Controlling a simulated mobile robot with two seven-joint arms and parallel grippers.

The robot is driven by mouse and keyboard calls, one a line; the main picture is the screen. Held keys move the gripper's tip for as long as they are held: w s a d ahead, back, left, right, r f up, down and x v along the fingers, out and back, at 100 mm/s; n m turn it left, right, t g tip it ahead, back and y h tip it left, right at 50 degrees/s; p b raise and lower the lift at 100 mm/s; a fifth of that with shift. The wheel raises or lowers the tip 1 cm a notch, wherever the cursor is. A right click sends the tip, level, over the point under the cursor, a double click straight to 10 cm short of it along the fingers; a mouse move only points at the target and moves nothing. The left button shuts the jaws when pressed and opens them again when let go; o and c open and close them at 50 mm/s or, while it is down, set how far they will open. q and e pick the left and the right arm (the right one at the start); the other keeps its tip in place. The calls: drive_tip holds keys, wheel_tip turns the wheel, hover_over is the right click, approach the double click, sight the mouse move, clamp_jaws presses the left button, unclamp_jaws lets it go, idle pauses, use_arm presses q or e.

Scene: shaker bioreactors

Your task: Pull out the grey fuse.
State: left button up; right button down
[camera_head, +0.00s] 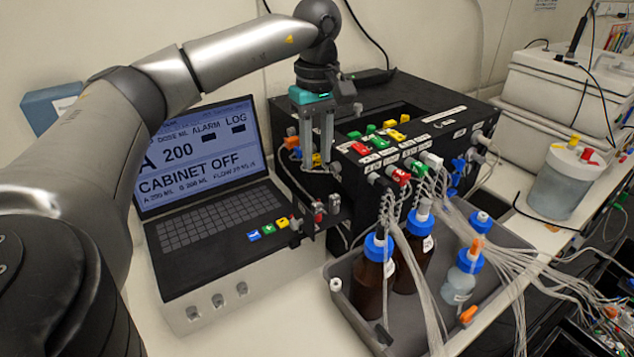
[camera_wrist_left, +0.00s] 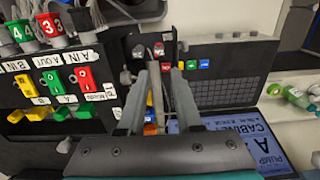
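The grey fuse appears to be the small grey piece (camera_head: 334,203) at the low front left corner of the black cabinet. It sits beside a red piece (camera_head: 319,210) on a small black panel. In the left wrist view the grey piece (camera_wrist_left: 138,51) shows beyond the fingertips, left of the red one (camera_wrist_left: 158,48). My left gripper (camera_head: 318,168) points down above and behind this panel, at the cabinet's left side. Its two fingers stand apart, with no object visibly held; the left wrist view also shows the gap between the fingertips (camera_wrist_left: 160,68). My right gripper is not in view.
The black cabinet (camera_head: 455,105) carries coloured connectors and tubes on its front. A laptop-like console (camera_head: 215,245) stands to the left. A grey tray (camera_head: 410,325) with brown bottles (camera_head: 370,275) stands in front. Loose tubes run to the right.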

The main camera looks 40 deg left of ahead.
sight(317, 203)
use_arm(q)
wheel_tip(317, 203, down, 12)
drive_tip(key=shift+p, duration=0.5)
drive_tip(key=shift+f, duration=0.45)
clamp_jaws()
drive_tip(key=shift+w+r, duration=0.1)
drive_tip(key=shift+r, duration=0.1)
